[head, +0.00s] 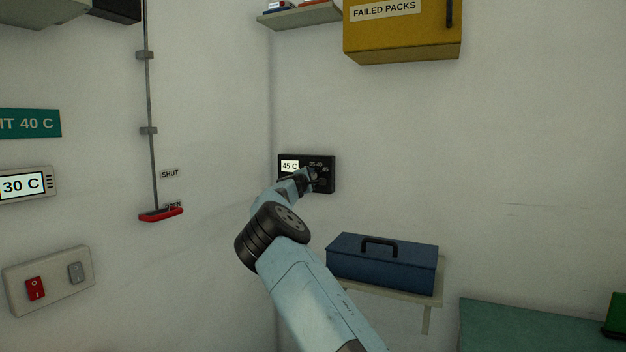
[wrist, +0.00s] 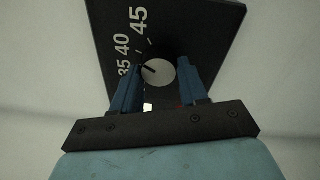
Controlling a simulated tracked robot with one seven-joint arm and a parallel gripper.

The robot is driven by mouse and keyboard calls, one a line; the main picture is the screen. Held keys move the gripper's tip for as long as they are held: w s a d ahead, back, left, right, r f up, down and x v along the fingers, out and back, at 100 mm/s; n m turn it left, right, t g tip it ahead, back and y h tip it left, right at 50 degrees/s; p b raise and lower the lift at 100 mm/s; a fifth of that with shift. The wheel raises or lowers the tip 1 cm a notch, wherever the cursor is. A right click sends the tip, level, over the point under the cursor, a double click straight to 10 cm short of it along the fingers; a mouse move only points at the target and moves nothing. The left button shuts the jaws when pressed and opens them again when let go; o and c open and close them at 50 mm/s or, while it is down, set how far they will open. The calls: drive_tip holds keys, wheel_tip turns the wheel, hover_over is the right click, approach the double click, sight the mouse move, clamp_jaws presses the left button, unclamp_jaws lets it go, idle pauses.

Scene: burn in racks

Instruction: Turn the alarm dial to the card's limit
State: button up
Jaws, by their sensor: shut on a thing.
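The alarm dial is a round grey knob (wrist: 160,73) on a black panel (head: 327,185) on the wall. In the wrist view the panel has 35, 40 and 45 marks, and the knob's dark pointer is on the side of these numbers; I cannot tell exactly which it meets. The panel's small display (head: 290,166) reads 45 C. The green card (head: 30,123) at the left edge is cut off and reads "IT 40 C". My gripper (wrist: 161,80) is shut on the dial, a blue finger on each side. In the head view my arm partly hides the dial.
A display (head: 25,186) reads 30 C above a switch box (head: 48,281). A red handle (head: 161,214) hangs on a rod by SHUT and OPEN labels. A blue toolbox (head: 382,266) sits on a shelf right of my arm. A yellow FAILED PACKS box (head: 402,35) is above.

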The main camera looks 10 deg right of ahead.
drive_tip(key=m, duration=0.6)
drive_tip(key=shift+d+f+h, duration=0.15)
drive_tip(key=shift+f+h, duration=0.2)
drive_tip(key=shift+h, duration=0.05)
drive_tip(key=shift+r+m, duration=0.1)
drive_tip(key=shift+m, duration=2.3)
drive_tip(key=o, duration=0.8)
drive_tip(key=shift+o, duration=1.3)
drive_tip(key=shift+r, duration=0.1)
